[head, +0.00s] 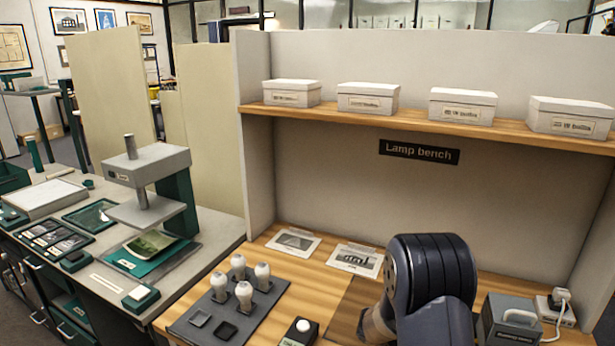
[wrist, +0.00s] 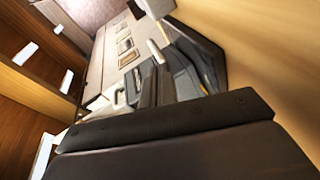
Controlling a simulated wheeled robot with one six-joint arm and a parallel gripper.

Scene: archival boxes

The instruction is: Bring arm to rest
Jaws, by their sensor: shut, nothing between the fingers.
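My arm (head: 432,285) rises at the lower right of the head view, in front of the lamp bench, with its dark rounded joint nearest the camera. In the head view the gripper's fingers are hidden. In the wrist view my gripper (wrist: 165,122) fills the bottom as a dark block. It is shut and nothing shows held in it. The wrist view is steeply tilted, with wood at left and right.
White boxes (head: 368,98) stand on the wooden shelf (head: 330,115). Several bulbs stand upright on a dark mat (head: 254,325). Two cards (head: 294,241) lie behind them. A grey handled box (head: 508,322) is right of my arm. A green press (head: 178,205) stands left.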

